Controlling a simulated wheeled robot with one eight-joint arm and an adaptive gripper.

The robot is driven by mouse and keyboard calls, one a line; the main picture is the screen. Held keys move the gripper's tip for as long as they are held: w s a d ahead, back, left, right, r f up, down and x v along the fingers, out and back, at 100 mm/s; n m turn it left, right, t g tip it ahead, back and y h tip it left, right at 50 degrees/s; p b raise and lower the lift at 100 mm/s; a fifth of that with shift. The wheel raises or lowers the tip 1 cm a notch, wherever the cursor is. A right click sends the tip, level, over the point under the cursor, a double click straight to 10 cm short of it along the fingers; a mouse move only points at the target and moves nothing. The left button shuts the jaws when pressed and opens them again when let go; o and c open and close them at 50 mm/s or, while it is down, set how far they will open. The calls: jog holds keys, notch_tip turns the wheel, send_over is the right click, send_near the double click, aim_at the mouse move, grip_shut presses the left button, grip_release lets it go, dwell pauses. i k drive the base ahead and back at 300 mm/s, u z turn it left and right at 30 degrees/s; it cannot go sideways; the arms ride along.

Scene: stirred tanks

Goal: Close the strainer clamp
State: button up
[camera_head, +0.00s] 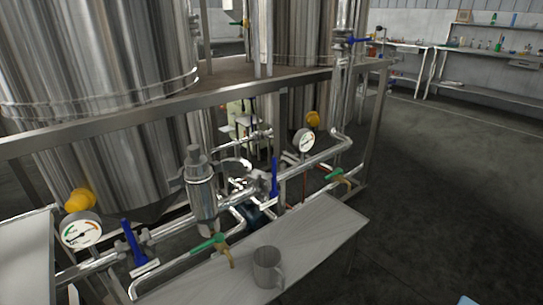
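The strainer looks to be the upright shiny metal cylinder (203,205) in the pipework at the middle left, with a narrower cap (194,155) on top. A curved metal band (238,162) sticks out to the right near the cylinder's top. It looks like an open clamp, but it is small and I cannot make out its latch. My gripper is not in view.
A grey mug (266,268) stands on the light bench (312,236) in front. Blue-handled (133,243) and green-handled (209,243) valves and pressure gauges (81,232) crowd the pipes. Large steel tanks (95,75) stand behind. The floor (440,190) at right is clear.

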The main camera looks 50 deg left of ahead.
aim_at(238, 163)
jog(key=i, duration=1)
jog(key=u, duration=3.45)
